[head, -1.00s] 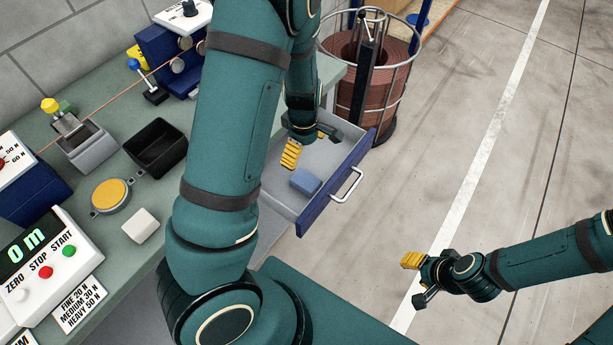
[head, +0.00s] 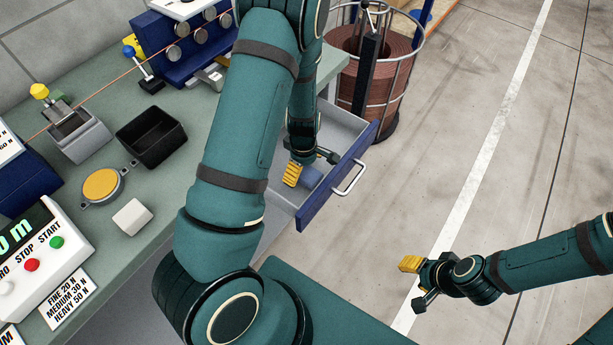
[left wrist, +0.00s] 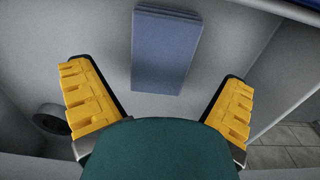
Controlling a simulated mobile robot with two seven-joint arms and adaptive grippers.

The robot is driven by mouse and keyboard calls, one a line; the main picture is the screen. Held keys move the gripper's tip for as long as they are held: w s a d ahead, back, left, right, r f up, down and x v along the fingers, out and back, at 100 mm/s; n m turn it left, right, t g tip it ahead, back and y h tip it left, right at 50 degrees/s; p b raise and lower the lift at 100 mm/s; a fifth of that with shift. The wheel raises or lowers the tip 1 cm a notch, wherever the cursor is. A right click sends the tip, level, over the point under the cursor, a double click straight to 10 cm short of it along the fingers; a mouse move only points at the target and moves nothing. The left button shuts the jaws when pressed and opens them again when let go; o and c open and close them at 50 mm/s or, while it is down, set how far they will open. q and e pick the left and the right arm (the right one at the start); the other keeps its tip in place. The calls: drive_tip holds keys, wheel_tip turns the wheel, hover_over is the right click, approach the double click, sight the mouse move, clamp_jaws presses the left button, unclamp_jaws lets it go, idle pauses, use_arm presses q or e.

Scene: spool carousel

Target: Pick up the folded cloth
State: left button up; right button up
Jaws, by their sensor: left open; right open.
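The folded cloth (head: 312,177) is a small blue block-like bundle lying in the open drawer (head: 336,186). My left gripper (head: 306,168) hangs over the drawer and partly hides the cloth in the head view. In the left wrist view the cloth (left wrist: 166,50) lies flat on the drawer floor, ahead of and between the open yellow fingers of my left gripper (left wrist: 158,105), which do not touch it. My right gripper (head: 414,282) is open and empty over the floor at the lower right.
The drawer has a blue front with a metal handle (head: 350,178). The bench (head: 98,220) carries a black bin (head: 151,139), a white block (head: 132,217) and a control box (head: 40,255). A copper wire spool (head: 375,75) stands in a cage behind the drawer. A round dark thing (left wrist: 50,119) lies in the drawer.

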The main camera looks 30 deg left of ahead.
sight(304, 171)
use_arm(q)
drive_tip(key=shift+f, duration=0.85)
drive_tip(key=shift+r, duration=0.1)
drive_tip(key=c, duration=1.2)
wheel_tip(304, 171, up, 10)
drive_tip(key=p, duration=0.3)
